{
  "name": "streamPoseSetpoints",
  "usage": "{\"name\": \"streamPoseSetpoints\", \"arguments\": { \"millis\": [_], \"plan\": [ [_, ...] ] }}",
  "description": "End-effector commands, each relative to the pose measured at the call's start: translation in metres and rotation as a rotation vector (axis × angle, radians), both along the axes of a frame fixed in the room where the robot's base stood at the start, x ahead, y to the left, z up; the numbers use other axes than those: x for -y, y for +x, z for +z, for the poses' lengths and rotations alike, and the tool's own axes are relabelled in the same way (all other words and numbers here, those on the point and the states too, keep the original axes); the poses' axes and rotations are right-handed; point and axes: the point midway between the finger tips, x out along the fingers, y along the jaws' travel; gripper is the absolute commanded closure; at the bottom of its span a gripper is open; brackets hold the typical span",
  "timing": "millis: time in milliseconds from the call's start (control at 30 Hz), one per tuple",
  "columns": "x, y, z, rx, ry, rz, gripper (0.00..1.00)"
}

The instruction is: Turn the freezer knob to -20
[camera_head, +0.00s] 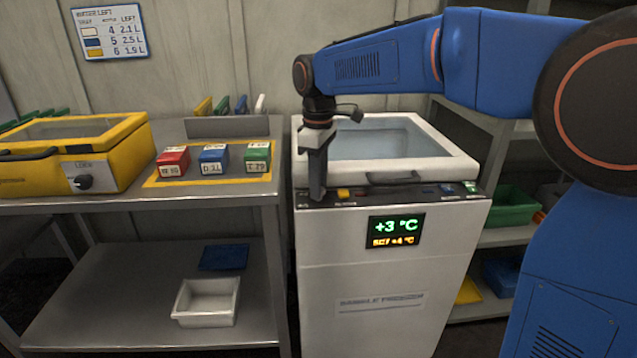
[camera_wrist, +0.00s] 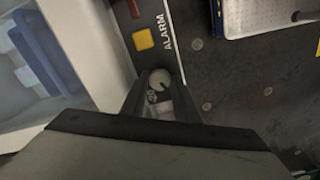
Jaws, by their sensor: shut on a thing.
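The white sample freezer (camera_head: 375,300) stands in the middle of the head view. Its dark display (camera_head: 395,231) reads +3 °C in green, with SET +4 °C in orange below. My gripper (camera_head: 318,192) points down at the left end of the dark control strip along the freezer's top front edge. In the wrist view, a round grey knob (camera_wrist: 159,80) with a dark mark sits between the fingers of my gripper (camera_wrist: 160,98), which is shut on it. The head view does not show the knob, hidden by the gripper. The knob's scale is not readable.
A yellow button (camera_head: 343,193) sits just right of the gripper; the wrist view labels it ALARM. The freezer lid handle (camera_head: 394,178) is behind the strip. A steel table (camera_head: 120,200) with a yellow case (camera_head: 75,155) and small coloured boxes stands left. Shelves stand right.

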Motion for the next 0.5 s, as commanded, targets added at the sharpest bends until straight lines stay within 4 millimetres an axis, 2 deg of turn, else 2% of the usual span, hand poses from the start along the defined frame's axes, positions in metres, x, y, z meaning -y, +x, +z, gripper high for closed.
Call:
{"name": "streamPoseSetpoints", "arguments": {
  "millis": [500],
  "plan": [
    [-0.0001,0.0004,0.0007,0.002,0.001,-0.491,0.95]
  ]
}}
